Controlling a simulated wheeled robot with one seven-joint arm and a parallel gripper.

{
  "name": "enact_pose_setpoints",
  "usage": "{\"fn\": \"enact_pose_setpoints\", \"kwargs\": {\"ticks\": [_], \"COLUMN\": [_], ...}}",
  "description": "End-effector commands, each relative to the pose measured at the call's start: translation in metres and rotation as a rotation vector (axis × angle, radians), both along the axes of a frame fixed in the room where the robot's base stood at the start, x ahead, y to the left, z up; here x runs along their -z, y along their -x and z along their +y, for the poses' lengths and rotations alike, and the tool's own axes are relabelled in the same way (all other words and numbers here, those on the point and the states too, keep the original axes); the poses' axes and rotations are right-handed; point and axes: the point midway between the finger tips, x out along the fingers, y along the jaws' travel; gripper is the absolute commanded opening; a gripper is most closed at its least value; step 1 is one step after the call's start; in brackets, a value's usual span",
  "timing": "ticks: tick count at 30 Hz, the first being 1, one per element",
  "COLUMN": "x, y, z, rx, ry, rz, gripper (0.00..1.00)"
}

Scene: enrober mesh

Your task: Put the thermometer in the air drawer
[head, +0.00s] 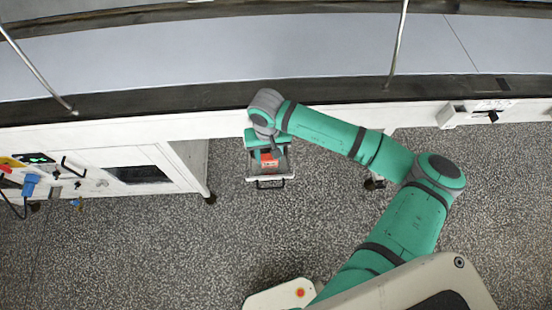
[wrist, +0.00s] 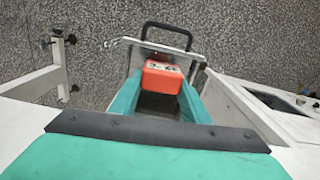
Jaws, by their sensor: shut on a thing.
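The thermometer (wrist: 162,78) is a small orange-red box with a pale marked panel. It sits between the two teal fingers of my gripper (wrist: 160,90), which is shut on it. The air drawer (wrist: 202,57) is pulled out, with pale walls and a black loop handle (wrist: 167,37) at its front. In the head view the thermometer (head: 269,160) appears within the outline of the open drawer (head: 290,167), below my wrist. I cannot tell whether it touches the drawer's floor. My gripper hides the back of the drawer.
A white cabinet (head: 180,170) with a dark window, cables and controls stands left of the drawer. The long machine edge (head: 120,131) runs above it. White legs (wrist: 59,60) stand nearby. Speckled floor (head: 330,220) is clear in front of the drawer.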

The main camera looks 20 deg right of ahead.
Motion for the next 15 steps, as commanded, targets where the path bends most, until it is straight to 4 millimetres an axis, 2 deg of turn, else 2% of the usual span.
{"fn": "enact_pose_setpoints", "kwargs": {"ticks": [7, 15], "x": [0.016, 0.047], "y": [0.000, 0.000], "z": [0.000, 0.000], "rx": [0.002, 0.002], "ry": [-0.001, -0.001], "rz": [0.001, 0.000], "gripper": [0.16, 0.16]}}
